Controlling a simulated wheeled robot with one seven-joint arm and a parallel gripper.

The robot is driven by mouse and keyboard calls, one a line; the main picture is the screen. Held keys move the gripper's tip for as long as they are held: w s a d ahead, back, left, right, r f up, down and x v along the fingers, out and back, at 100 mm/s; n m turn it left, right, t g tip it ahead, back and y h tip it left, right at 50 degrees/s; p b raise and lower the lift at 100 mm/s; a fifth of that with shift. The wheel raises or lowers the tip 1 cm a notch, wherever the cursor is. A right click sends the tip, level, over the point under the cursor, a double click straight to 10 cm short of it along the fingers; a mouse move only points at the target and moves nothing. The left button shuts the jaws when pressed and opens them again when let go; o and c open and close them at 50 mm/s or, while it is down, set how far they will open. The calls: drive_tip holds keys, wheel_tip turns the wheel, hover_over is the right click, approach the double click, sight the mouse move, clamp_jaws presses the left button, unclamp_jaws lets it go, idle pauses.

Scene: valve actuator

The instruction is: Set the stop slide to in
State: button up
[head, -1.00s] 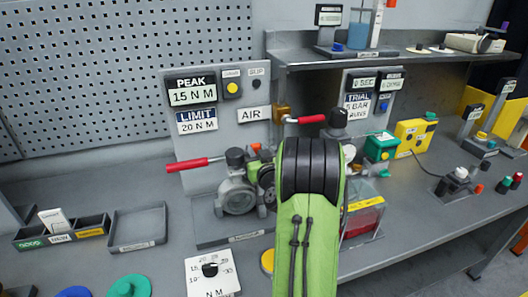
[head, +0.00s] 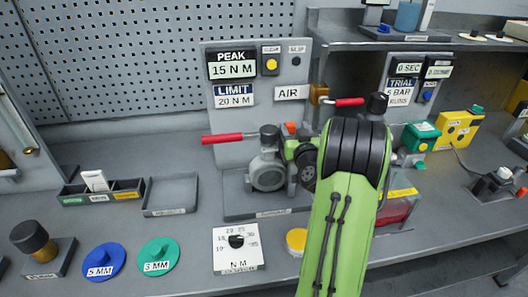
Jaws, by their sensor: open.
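The valve actuator rig stands on the bench with a grey round body (head: 268,172) and a red lever (head: 228,138) pointing left. A small orange-red part (head: 290,128) sits at its top right. I cannot tell which part is the stop slide or how it is set. My green arm reaches up in front of the right side of the rig and hides part of it. My gripper's fingers do not show; they are hidden behind the arm's black joint.
A panel behind reads PEAK 15 N M (head: 232,65) and LIMIT 20 N M. A dial plate (head: 237,247), blue disc (head: 103,261) and green disc (head: 158,255) lie in front. An empty tray (head: 170,195) is at left. A yellow box (head: 452,130) stands at right.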

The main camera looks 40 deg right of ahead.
drive_tip(key=d+b+v, duration=0.1)
drive_tip(key=b+v, duration=0.9)
drive_tip(key=v, duration=0.6)
drive_tip(key=a+r+n+g+y+p, duration=0.1)
drive_tip(key=a+n+y+p, duration=0.1)
drive_tip(key=a, duration=0.5)
drive_tip(key=w+a+r+n+g+y+p, duration=0.1)
drive_tip(key=a+n+g+y+p, duration=0.1)
drive_tip(key=a+y+p, duration=0.2)
drive_tip(key=w+a+r+n+g+y+p, duration=0.1)
drive_tip(key=a+n+g+y+p, duration=0.1)
drive_tip(key=a, duration=0.8)
drive_tip(key=y+p, duration=0.1)
drive_tip(key=p, duration=0.1)
drive_tip(key=shift+w+a+r+p, duration=0.25)
drive_tip(key=shift+a+r+p, duration=0.05)
drive_tip(key=shift+a+p, duration=0.1)
